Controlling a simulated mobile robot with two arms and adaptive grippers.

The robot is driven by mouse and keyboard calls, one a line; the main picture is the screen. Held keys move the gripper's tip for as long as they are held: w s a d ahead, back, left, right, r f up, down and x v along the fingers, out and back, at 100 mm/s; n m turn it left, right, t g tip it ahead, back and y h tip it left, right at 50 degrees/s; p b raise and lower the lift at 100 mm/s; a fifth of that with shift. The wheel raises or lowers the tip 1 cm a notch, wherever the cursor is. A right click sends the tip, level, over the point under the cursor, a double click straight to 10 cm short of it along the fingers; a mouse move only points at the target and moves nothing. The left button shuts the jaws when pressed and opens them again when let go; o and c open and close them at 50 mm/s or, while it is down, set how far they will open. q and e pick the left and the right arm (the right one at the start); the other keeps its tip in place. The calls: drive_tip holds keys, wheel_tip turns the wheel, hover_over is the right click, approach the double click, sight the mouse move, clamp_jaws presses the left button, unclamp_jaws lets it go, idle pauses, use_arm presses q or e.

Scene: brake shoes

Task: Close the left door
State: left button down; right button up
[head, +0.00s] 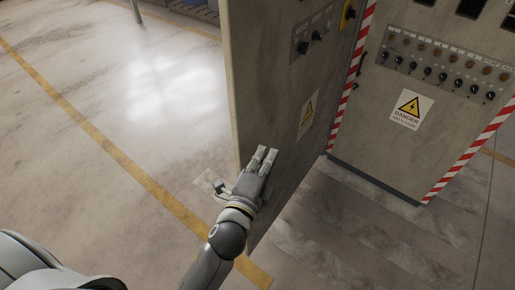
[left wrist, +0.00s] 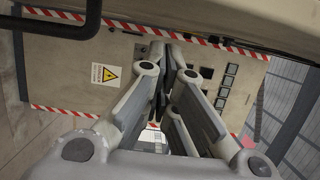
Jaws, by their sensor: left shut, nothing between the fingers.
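The left door (head: 268,90) is a tall beige-grey metal panel in the middle of the head view. It stands open, swung out from the cabinet, with dark knobs and a yellow warning label on it. My left gripper (head: 265,153) is shut and empty, at the door's near free edge and overlapping its face in the picture. I cannot tell whether it touches the door. In the left wrist view my shut fingers (left wrist: 160,75) point toward a striped panel with a danger sign (left wrist: 105,74). My right gripper is not in view.
The cabinet body (head: 390,160), with rows of knobs, a danger sign (head: 410,108) and red-white striped edges, stands at the right. The floor left of the door is open, with a yellow line (head: 125,165) across it.

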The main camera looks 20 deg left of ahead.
use_arm(q)
drive_tip(key=shift+w+a, duration=0.15)
drive_tip(key=shift+a, duration=0.45)
drive_tip(key=shift+w+a, duration=0.15)
drive_tip(key=shift+a, duration=0.45)
drive_tip(key=shift+a+p, duration=0.1)
drive_tip(key=shift+p, duration=0.2)
